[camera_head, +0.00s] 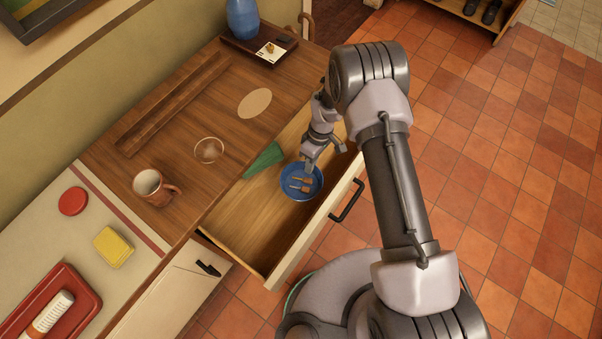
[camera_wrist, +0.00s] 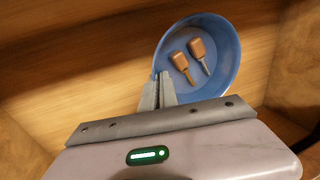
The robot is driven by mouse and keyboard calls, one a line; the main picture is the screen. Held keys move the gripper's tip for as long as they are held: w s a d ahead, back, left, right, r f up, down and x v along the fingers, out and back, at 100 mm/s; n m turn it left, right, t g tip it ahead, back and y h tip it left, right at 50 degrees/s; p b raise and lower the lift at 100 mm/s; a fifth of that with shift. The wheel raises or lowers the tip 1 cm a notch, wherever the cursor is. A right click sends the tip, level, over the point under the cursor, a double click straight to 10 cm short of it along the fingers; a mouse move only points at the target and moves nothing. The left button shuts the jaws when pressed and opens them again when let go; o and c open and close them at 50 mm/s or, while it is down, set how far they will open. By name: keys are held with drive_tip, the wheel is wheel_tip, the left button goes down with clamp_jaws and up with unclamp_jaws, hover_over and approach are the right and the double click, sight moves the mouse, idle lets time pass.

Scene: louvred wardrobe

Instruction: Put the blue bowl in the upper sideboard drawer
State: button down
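The blue bowl (camera_head: 309,194) is within the open sideboard drawer (camera_head: 240,228), near its front panel, with two small brown-handled items in it. It also shows in the wrist view (camera_wrist: 223,45). I cannot tell whether it touches the drawer floor. My gripper (camera_head: 309,166) reaches down into the drawer at the bowl's far rim. In the wrist view, its two fingers (camera_wrist: 158,80) are close together, one on each side of the rim, shut on it. The drawer is pulled out from beneath the wooden top, its dark handle (camera_head: 347,201) facing the floor side.
A green object (camera_head: 264,160) lies in the drawer beside the bowl. The wooden top (camera_head: 185,145) holds a mug (camera_head: 152,187), a glass (camera_head: 208,150), a round mat (camera_head: 254,103) and a tray with a blue vase (camera_head: 242,18). Open tiled floor lies to the right.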

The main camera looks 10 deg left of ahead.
wheel_tip(320, 180, down, 6)
drive_tip(key=shift+r+b, duration=0.1)
drive_tip(key=shift+b, duration=0.85)
drive_tip(key=shift+r, duration=0.1)
drive_tip(key=c, duration=1.6)
unclamp_jaws()
